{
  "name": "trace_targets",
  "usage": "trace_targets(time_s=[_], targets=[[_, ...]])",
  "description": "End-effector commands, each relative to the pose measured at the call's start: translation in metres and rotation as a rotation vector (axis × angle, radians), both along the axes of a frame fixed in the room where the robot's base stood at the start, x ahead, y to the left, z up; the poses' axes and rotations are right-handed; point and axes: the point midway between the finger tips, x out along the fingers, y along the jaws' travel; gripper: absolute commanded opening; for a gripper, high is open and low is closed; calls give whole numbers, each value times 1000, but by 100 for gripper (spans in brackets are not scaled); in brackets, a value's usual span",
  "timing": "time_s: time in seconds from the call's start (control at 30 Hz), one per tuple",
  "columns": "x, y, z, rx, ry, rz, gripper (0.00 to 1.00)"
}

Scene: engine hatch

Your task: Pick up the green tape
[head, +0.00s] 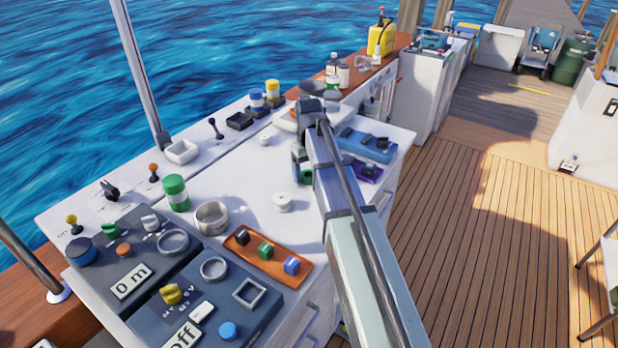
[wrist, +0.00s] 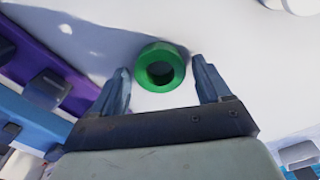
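The green tape (wrist: 142,68) is a thick ring with a dark hole, resting on the white counter in the wrist view. My gripper (wrist: 160,67) is open, with one dark finger on each side of the tape. Gaps show between both fingers and the ring, so nothing is held. In the head view my gripper (head: 303,170) is low over the counter's right part. My arm hides much of that spot, and I cannot clearly tell the tape from the gripper there.
An orange tray (head: 272,274) with small coloured blocks lies nearer. A blue case (head: 368,147) and a purple item (head: 366,172) lie to the right.

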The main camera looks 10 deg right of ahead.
Motion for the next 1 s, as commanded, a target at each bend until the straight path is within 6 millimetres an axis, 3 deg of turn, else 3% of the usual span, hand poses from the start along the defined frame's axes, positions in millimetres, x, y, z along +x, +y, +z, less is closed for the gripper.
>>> trace_targets(time_s=[0.07, 0.5, 0.77, 1.0], targets=[[0, 0, 0, 0, 0, 0, 69], [0, 0, 0, 0, 0, 0, 27], [0, 0, 2, 0, 0, 0, 27], [1, 0, 26, 0, -2, 0, 27]])
